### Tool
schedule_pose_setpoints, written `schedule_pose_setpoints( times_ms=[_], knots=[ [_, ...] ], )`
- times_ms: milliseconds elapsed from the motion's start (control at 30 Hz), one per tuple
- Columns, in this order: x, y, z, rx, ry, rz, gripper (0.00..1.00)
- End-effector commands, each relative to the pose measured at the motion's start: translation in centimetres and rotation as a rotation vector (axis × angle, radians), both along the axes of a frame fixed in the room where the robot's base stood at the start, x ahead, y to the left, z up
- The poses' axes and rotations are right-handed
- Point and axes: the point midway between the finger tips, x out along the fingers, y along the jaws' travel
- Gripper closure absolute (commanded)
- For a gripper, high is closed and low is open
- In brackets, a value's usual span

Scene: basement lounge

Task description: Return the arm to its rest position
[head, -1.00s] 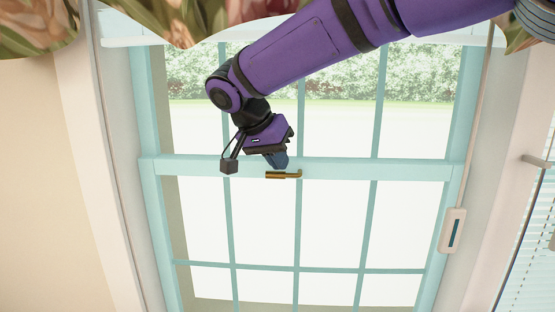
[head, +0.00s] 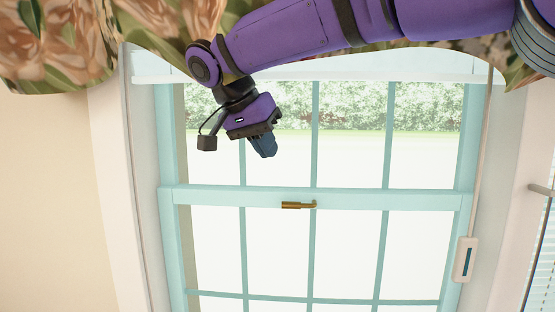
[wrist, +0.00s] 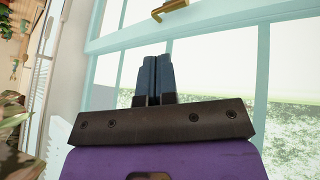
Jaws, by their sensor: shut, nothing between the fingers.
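My purple arm reaches across the top of the head view, with my gripper (head: 264,147) hanging from its end at the upper left of the window. The gripper is shut and empty. In the wrist view its two dark blue fingers (wrist: 153,80) lie side by side, pressed together. It is apart from the brass window latch (head: 298,205), which sits on the window's middle rail below and to the right of it. The latch also shows at the top of the wrist view (wrist: 170,9).
A pale teal window (head: 400,199) fills the middle of the head view. A floral valance (head: 60,45) hangs across the top, close to my arm. A cord with a white pull (head: 465,259) hangs at the right, near blinds (head: 543,255). The wall (head: 50,200) at left is bare.

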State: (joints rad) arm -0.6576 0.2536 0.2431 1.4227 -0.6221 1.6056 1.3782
Motion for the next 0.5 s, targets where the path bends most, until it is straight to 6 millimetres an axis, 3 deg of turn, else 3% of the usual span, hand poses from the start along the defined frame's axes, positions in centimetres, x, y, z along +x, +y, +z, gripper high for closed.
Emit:
schedule_pose_setpoints(
  times_ms=[500],
  knots=[
    [-0.25, -0.33, 0.52, 0.002, 0.005, 0.004, 1.00]
  ],
)
